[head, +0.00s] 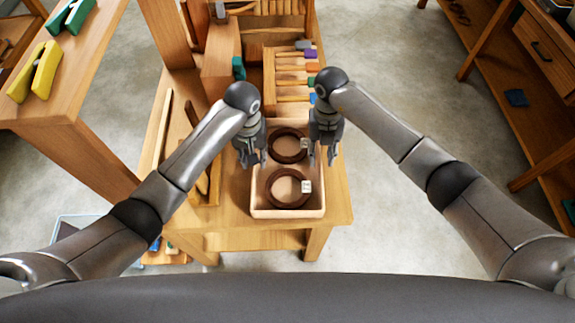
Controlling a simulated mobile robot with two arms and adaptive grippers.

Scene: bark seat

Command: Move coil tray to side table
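The coil tray (260,207) is a light wooden box with low walls. It stands near the front edge of a wooden bench (338,198). Two dark brown coils lie in it, a front coil (271,190) with a small white tag and a rear coil (274,150). My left gripper (252,163) points down over the tray's left side. My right gripper (322,162) points down at the tray's right side, its fingers apart with nothing between them. The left fingers also look apart and empty. I cannot tell whether either gripper touches the tray walls.
Behind the tray is a wooden rack with several coloured-handled tools (295,68). A higher wooden table (75,60) at left bears yellow clamps (36,72). A drawer unit (541,55) stands at right.

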